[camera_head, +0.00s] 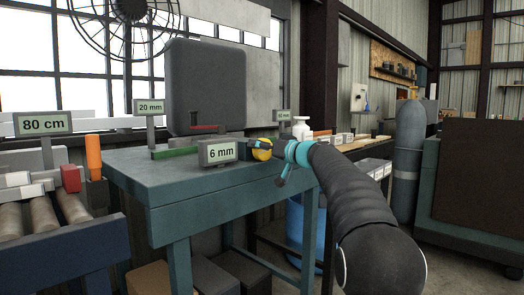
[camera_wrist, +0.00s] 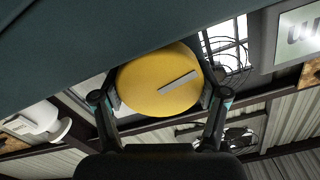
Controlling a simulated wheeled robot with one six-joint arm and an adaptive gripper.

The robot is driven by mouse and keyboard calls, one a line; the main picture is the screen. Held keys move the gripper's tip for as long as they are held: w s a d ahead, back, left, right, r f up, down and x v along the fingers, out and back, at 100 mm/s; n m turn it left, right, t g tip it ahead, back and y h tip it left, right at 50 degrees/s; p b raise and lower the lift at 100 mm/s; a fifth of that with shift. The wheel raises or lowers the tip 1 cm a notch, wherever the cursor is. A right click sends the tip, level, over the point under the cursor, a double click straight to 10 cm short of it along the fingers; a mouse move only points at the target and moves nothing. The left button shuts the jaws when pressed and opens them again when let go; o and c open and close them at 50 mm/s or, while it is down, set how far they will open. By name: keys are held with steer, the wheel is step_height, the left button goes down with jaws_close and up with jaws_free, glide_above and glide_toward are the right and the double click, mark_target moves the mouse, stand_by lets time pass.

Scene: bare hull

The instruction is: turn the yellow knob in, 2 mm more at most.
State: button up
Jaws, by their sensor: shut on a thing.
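The yellow knob (camera_wrist: 150,88) is a round disc with a grey bar mark across its face, seen close up in the wrist view. In the head view the knob (camera_head: 262,149) shows at the right end of the teal bench, partly hidden by my gripper. My gripper (camera_wrist: 160,105) has one finger on each side of the knob and is shut on it. In the head view my gripper (camera_head: 262,144) reaches in from the right. A small display (camera_head: 220,152) beside the knob reads "6 mm"; part of a sign (camera_wrist: 305,35) shows upside down in the wrist view.
The teal bench top (camera_head: 150,172) carries a large dark grey block (camera_head: 205,85), a green bar (camera_head: 175,153) and a "20 mm" sign (camera_head: 150,107). A white bottle (camera_head: 300,127) stands behind my wrist. A roller conveyor (camera_head: 45,215) with an "80 cm" sign (camera_head: 43,123) is at left.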

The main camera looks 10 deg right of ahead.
steer(key=shift+d+m, duration=0.1)
steer(key=shift+m, duration=1)
steer(key=shift+w, duration=0.1)
steer(key=o, duration=1.2)
steer(key=shift+f, duration=0.1)
